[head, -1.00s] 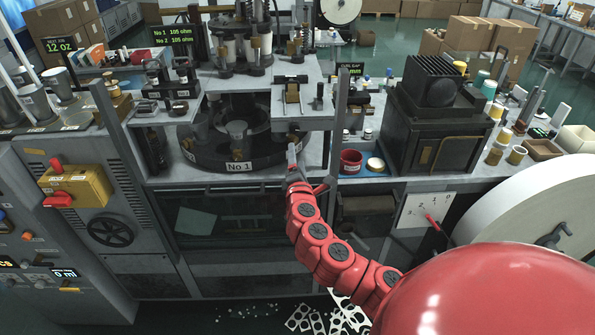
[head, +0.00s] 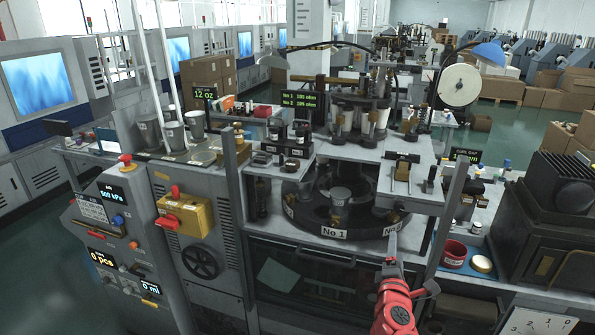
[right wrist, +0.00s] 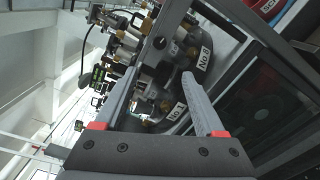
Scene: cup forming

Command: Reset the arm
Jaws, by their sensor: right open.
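My right arm is red and comes in from the bottom right of the head view. Its grey gripper (head: 393,243) points up in front of the round machine's dark turntable (head: 340,238), near the No 1 label. In the right wrist view the two grey fingers (right wrist: 160,76) stand apart with nothing between them. The turntable, with No 1 and No 8 labels, shows beyond them. In the head view I cannot tell whether the fingers touch the machine. My left gripper is out of view.
A grey post (head: 447,225) stands just right of my right gripper. A red tub (head: 454,254) sits on the bench beyond it, left of a black finned machine (head: 553,215). A yellow box with red levers (head: 184,215) is at the left.

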